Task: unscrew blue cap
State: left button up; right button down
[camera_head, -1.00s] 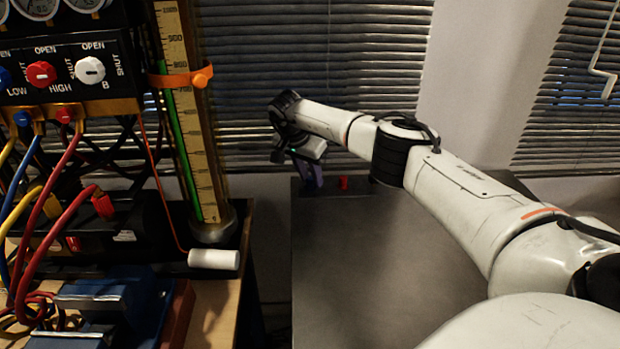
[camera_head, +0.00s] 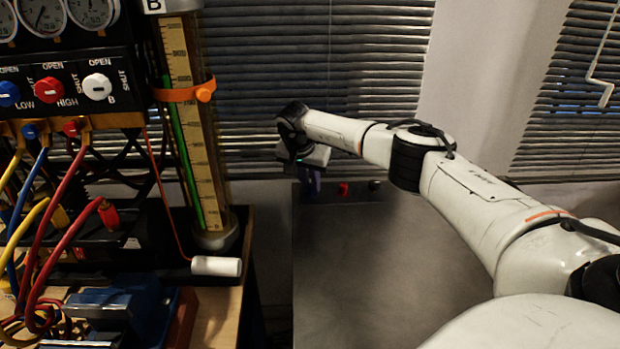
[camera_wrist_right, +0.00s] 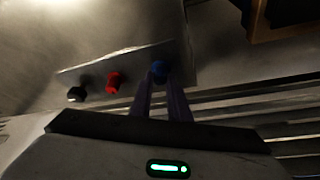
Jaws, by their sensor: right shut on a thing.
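The blue cap (camera_wrist_right: 159,69) shows in the right wrist view at the end of a row of caps, between the tips of my right gripper (camera_wrist_right: 161,84). The two purple fingers are shut on it. In the head view my right gripper (camera_head: 312,184) points down at the far left corner of the grey table, and the blue cap is hidden there behind the gripper. Whether the cap has turned on its thread cannot be told. My left gripper is not in view.
A red cap (camera_wrist_right: 114,80) and a black cap (camera_wrist_right: 76,94) stand in the same row beside the blue one. The grey table (camera_head: 370,270) is otherwise bare. A gauge panel with hoses (camera_head: 70,90) and a tall scaled tube (camera_head: 192,130) stand at left.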

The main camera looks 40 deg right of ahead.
jog(key=shift+s+d+n+p, duration=0.2)
jog(key=shift+n+p, duration=0.15)
jog(key=shift+n, duration=0.35)
jog(key=shift+a+n+t+y, duration=0.1)
jog(key=shift+n+t+y, duration=0.35)
jog(key=shift+n, duration=0.35)
jog(key=shift+n, duration=0.4)
jog(key=shift+f+n+t+y, duration=0.15)
jog(key=shift+n+t+y, duration=0.25)
jog(key=shift+n, duration=0.8)
jog(key=shift+n+t+y, duration=0.25)
jog(key=shift+n+y, duration=0.1)
jog(key=shift+n, duration=0.65)
jog(key=shift+a, duration=0.1)
